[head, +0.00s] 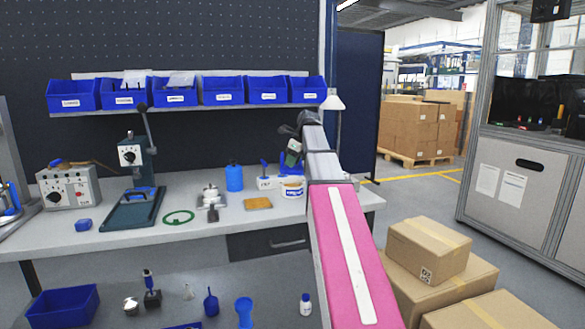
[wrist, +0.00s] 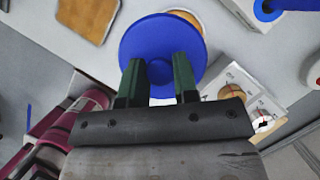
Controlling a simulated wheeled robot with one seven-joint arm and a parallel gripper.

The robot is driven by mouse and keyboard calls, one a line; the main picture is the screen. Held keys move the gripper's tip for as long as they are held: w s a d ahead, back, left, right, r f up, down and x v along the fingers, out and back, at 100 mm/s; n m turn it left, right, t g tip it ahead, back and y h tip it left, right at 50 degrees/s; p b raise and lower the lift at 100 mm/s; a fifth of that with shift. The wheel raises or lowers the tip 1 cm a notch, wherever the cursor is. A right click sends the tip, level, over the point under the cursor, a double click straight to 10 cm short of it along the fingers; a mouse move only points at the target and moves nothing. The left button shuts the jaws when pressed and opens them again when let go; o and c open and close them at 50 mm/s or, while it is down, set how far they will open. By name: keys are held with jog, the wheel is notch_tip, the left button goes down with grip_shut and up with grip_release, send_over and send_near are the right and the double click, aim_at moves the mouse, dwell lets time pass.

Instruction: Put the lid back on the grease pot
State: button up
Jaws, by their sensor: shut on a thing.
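The lid (wrist: 162,32) is a round blue disc in the wrist view. My gripper (wrist: 160,75) has its two green fingers shut on it near the lower middle of the disc. The grease pot (head: 292,190) is a white tub with a label, standing on the bench in the head view, just below my gripper (head: 292,158). In the wrist view, a tan and white edge of the pot (wrist: 196,17) shows past the lid's upper right side; the lid hides the rest. I cannot tell how large the gap between lid and pot is.
A tan board (head: 258,204) lies left of the pot, and a blue bottle (head: 234,177) stands behind it. A white holder (head: 268,183) with blue items is close by the pot's left. Blue bins (head: 223,90) line the shelf above.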

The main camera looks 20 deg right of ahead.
aim_at(296, 168)
jog(key=shift+w+d, duration=0.2)
jog(key=shift+w, duration=0.3)
jog(key=shift+w+d, duration=0.2)
jog(key=shift+w, duration=0.3)
jog(key=shift+f, duration=3.2)
jog(key=shift+f, duration=0.15)
jog(key=o, duration=1.5)
jog(key=shift+c, duration=0.2)
jog(key=shift+r, duration=3.55)
